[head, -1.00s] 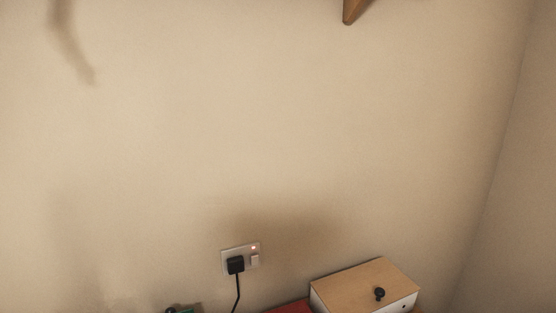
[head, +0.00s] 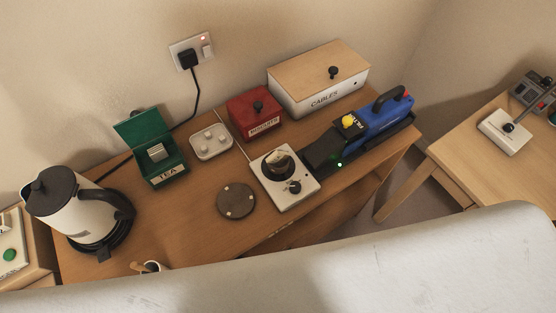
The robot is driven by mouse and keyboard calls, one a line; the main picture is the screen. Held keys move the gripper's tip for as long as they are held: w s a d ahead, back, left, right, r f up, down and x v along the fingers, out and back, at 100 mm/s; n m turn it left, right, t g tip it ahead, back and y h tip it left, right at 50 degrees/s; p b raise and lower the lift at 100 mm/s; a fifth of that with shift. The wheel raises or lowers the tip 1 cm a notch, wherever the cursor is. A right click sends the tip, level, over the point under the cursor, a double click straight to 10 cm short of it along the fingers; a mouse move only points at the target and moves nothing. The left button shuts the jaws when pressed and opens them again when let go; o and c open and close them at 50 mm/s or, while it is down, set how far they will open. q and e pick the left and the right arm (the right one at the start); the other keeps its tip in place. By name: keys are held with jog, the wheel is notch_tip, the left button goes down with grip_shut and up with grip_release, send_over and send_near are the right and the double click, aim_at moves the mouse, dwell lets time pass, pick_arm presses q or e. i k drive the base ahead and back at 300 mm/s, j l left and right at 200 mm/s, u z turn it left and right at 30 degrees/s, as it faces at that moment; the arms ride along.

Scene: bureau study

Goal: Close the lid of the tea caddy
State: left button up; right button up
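The tea caddy (head: 167,174) is a green box with a white TEA label, standing on the wooden desk in the head view, left of centre. Its green lid (head: 141,127) is raised open at the back, leaning toward the wall. Pale items (head: 158,152) show inside the caddy. Neither of my grippers is in view.
A white kettle (head: 62,205) stands left of the caddy. A round dark disc (head: 236,202) lies in front. A large pale surface (head: 300,265) covers the foreground.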

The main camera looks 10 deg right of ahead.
aim_at(144, 126)
jog(key=k+l+u, duration=0.1)
jog(key=l+u, duration=0.25)
jog(key=u, duration=0.15)
jog(key=k+l+u, duration=0.15)
jog(key=l+u, duration=0.2)
jog(key=u, duration=0.15)
jog(key=k+l+u, duration=0.2)
jog(key=u, duration=0.3)
